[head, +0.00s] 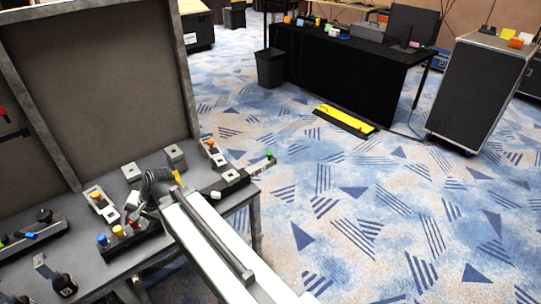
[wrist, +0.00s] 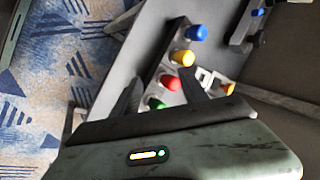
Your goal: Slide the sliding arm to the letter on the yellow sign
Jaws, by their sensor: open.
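My gripper (wrist: 160,84) is open, its two dark fingers apart over a dark box bearing blue (wrist: 196,33), yellow (wrist: 182,58), red (wrist: 172,83) and green (wrist: 156,103) buttons. Nothing shows held between the fingers. In the head view, my arm reaches in from the lower right over the bench, and the button box (head: 137,243) lies beside the gripper end. A dark bar (head: 232,186) with a light block and a green end lies at the bench's right edge; I cannot tell whether it is the sliding arm. I make out no yellow sign or readable letter.
A tall panel stands behind. A yellow-topped strip (head: 345,119) lies there.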

